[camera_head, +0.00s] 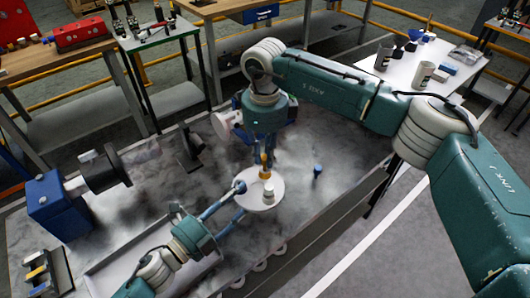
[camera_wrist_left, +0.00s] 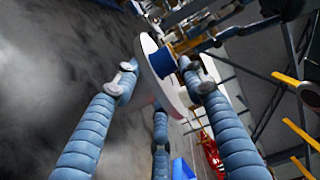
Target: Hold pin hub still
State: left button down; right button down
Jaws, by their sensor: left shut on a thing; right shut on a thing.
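The pin hub appears as a white round disc (camera_head: 254,200) with a small pale cylinder (camera_head: 268,195) on its face. My left gripper (camera_head: 240,199) comes from the lower left and is shut on the disc's edge. My right gripper (camera_head: 265,148) points down from above, shut on a yellow-orange piece (camera_head: 264,161) at the disc's far edge. The right fingertips are partly hidden.
A blue machine block (camera_head: 48,208) with a dark shaft stands at the left. A small blue-topped piece (camera_head: 317,169) is on the grey bench right of the disc. A white table (camera_head: 400,70) with cups is behind my right arm.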

aim_at(265, 157)
pick_arm(q)
jog(key=shift+f, duration=0.15)
pick_arm(e)
jog(key=shift+f, duration=0.8)
jog(key=c, duration=1.5)
grip_release()
jog(key=shift+c, duration=0.2)
notch_tip(265, 157, up, 12)
pick_arm(q)
jog(key=c, duration=1)
grip_release()
